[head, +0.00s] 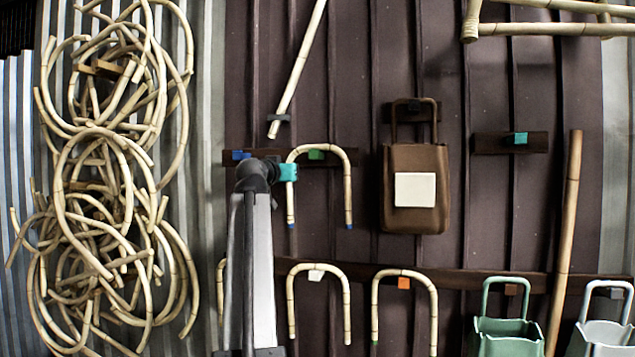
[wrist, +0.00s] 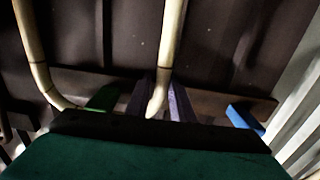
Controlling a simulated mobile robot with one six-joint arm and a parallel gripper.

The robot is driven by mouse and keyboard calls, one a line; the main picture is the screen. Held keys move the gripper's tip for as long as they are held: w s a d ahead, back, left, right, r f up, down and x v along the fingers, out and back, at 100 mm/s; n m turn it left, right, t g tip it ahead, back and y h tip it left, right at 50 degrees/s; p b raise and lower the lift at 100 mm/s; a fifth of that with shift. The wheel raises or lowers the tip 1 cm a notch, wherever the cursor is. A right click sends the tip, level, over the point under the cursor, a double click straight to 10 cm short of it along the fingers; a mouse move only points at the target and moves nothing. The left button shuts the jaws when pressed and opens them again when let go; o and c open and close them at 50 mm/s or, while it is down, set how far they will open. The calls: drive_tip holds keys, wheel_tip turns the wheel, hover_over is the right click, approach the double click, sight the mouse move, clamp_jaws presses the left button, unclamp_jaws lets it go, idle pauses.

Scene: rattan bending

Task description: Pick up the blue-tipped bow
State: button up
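The blue-tipped bow (head: 348,185) is an upside-down U of pale rattan with blue at both leg ends. It hangs upright over a green peg (head: 316,154) in the head view. My gripper (head: 288,172), teal at its end, is at the upper part of the bow's left leg. In the wrist view the leg (wrist: 171,40) runs down between two purplish fingers (wrist: 160,98), close on either side. I cannot tell whether they press on it. The dark green gripper body hides part of the bow's top there.
A blue peg (head: 241,155) is left of the bow on the same rail. Two more bows (head: 318,268) (head: 405,273) hang below, on white and orange pegs. A brown bag (head: 415,188) hangs to the right. Tangled rattan hoops (head: 110,190) fill the left wall. A straight rattan piece (head: 298,70) hangs above.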

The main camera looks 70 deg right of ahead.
clamp_jaws()
drive_tip(key=shift+r, duration=0.1)
wheel_tip(320, 180, up, 7)
drive_tip(key=shift+w+r+b, duration=0.1)
drive_tip(key=shift+r+b, duration=0.1)
drive_tip(key=shift+b, duration=0.95)
drive_tip(key=shift+r, duration=1.25)
